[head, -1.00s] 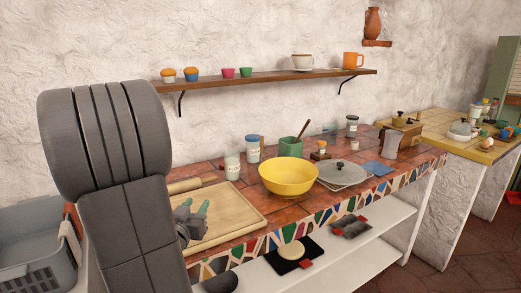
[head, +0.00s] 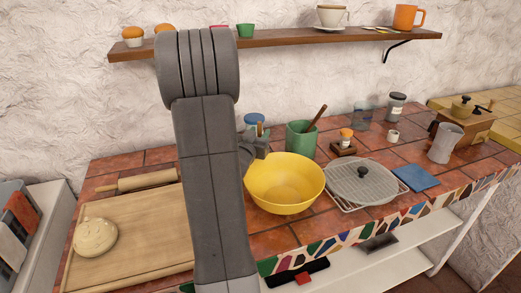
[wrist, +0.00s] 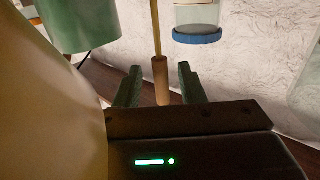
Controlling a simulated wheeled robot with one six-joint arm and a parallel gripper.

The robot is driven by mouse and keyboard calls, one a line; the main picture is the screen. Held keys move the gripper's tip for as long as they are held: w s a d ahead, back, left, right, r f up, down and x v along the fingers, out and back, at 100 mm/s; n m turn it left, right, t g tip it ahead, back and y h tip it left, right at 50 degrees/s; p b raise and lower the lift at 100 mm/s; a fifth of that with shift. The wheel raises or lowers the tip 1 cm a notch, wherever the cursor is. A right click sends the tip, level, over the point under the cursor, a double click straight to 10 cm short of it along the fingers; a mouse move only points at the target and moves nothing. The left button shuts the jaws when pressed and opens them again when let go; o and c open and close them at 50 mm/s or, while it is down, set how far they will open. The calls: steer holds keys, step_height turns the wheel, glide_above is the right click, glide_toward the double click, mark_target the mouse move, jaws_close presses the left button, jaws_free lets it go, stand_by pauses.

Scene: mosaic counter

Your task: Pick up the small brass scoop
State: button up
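In the wrist view, a slim brass rod (wrist: 155,28) with a brown wooden handle (wrist: 161,82) stands between my gripper's fingers (wrist: 160,76). It looks like the small brass scoop; its bowl end is out of frame. The two green fingers are apart, with a gap on each side of the handle. In the head view, the scoop's handle tip (head: 259,129) shows just above my gripper (head: 255,150), beside a blue-lidded jar (head: 254,119). My arm hides part of the counter there.
A yellow bowl (head: 285,183) stands close to my gripper, with a green crock (head: 300,141) behind it. A wooden board (head: 135,258) holds a round pale lump (head: 95,237). A wire rack (head: 360,185) lies to the right. A wall shelf (head: 280,38) is above.

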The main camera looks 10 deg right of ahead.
steer(key=shift+w+d, duration=0.35)
steer(key=shift+w, duration=0.3)
jaws_close()
steer(key=shift+r, duration=0.1)
